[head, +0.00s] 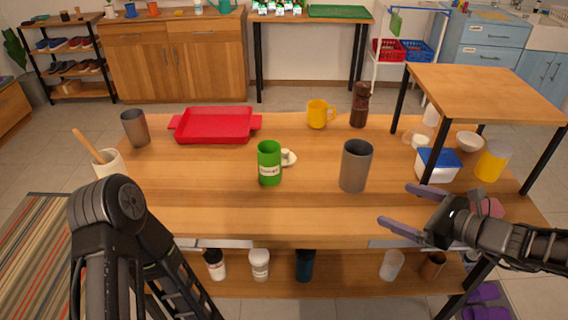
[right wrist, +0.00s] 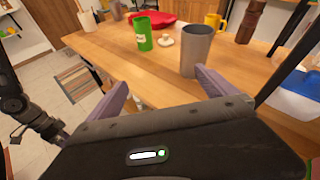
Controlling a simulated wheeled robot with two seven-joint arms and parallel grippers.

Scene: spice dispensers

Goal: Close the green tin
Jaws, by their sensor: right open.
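The green tin (head: 269,163) stands upright near the middle of the table, its top uncovered and a pale label on its front. A small cream lid with a knob (head: 289,158) lies on the table just right of and behind the tin. In the right wrist view the tin (right wrist: 143,34) and the lid (right wrist: 165,40) lie ahead of my fingers. My right gripper (head: 394,204) is open and empty, above the table's front right part, apart from both. My left arm shows at the lower left, but its gripper is not in view.
A tall grey cup (head: 356,166) stands between the tin and my right gripper. A red tray (head: 215,125), yellow mug (head: 318,114) and brown pepper mill (head: 360,105) stand farther back. A raised wooden stand (head: 490,90) is at right. The table's front left-middle is clear.

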